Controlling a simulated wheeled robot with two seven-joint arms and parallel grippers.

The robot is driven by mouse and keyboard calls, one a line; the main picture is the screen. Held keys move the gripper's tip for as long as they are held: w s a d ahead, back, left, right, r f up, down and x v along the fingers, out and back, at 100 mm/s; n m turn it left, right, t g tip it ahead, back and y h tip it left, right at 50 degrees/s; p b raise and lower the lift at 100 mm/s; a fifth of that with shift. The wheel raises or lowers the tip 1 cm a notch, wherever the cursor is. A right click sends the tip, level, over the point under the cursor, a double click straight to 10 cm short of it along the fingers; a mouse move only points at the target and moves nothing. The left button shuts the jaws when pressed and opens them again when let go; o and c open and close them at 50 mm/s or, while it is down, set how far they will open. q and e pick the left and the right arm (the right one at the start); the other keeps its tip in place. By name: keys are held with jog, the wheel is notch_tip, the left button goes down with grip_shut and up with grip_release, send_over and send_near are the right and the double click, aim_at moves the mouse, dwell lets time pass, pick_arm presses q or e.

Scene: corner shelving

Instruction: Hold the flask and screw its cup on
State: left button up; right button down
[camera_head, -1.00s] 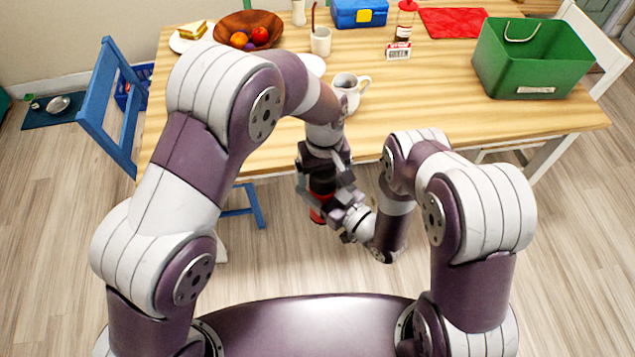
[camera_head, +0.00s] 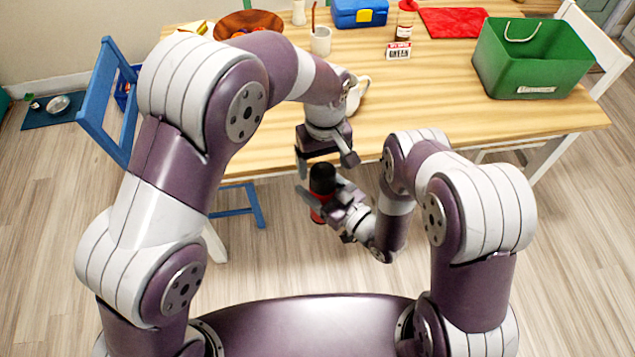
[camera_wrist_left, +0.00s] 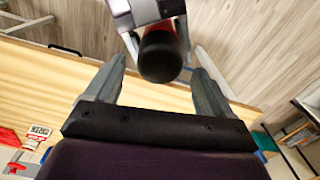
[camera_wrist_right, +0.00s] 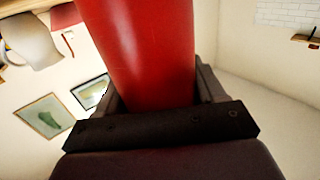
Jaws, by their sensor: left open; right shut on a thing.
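The flask has a red body (camera_head: 318,214) and a black cup (camera_head: 322,178) sitting on its top end. It is upright in front of the table edge. My right gripper (camera_head: 326,198) is shut around the red body, which fills the right wrist view (camera_wrist_right: 145,50). My left gripper (camera_head: 326,162) is open, just above the cup, with its fingers apart and empty. In the left wrist view the black cup (camera_wrist_left: 158,58) lies beyond the open fingers, apart from them. I cannot tell how tightly the cup is screwed on.
The wooden table (camera_head: 440,120) is close behind the grippers. A white mug (camera_head: 357,92) stands near its front edge, by my left forearm. A green bin (camera_head: 530,65) is at the right, and a blue chair (camera_head: 103,100) at the left. Floor below the grippers is clear.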

aim_at(323, 170)
pick_arm(q)
notch_tip(323, 170, up, 3)
jog(key=n, duration=0.2)
jog(key=shift+n, duration=0.4)
jog(key=shift+f, duration=4)
jog(key=c, duration=1)
jog(key=m, duration=0.3)
jog(key=shift+c, duration=0.4)
jog(key=o, duration=1.2)
